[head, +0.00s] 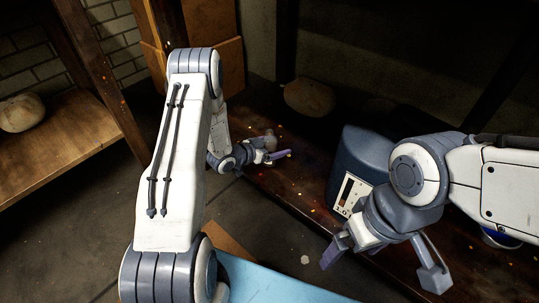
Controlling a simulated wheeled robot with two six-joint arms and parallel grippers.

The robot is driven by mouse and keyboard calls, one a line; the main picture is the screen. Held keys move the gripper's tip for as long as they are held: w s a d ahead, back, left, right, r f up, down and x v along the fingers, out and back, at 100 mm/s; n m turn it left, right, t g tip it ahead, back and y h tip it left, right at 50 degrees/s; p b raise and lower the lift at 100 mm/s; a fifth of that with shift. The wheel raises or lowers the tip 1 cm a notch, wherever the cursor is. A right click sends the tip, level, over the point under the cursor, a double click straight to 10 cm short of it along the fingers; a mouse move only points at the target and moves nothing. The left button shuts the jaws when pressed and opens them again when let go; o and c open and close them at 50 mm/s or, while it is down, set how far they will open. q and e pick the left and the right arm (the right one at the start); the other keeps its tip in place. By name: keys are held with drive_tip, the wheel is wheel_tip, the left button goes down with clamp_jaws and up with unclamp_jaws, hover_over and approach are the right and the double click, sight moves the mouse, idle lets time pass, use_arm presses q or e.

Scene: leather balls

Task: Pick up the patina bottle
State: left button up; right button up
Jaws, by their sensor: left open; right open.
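A dark blue container (360,152) with a white label, carrying a brown swatch, stands on the dark wooden shelf, right of centre. It may be the patina bottle, but I cannot tell for sure; my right arm covers its right part. My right gripper (385,256) is open and empty in front of and below the container, fingers spread wide and pointing down. My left gripper (277,148) is open over the shelf, left of the container and apart from it. Its fingers are small and dim in the picture, and I see nothing held there.
Another ball (20,113) sits on a wooden shelf at the left. A blue object (500,240) is partly hidden under my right arm. A light blue surface (262,282) lies at the bottom.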

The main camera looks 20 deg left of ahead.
use_arm(q)
drive_tip(key=shift+w+d, duration=0.1)
drive_tip(key=c, duration=1.5)
clamp_jaws()
drive_tip(key=shift+r, duration=0.1)
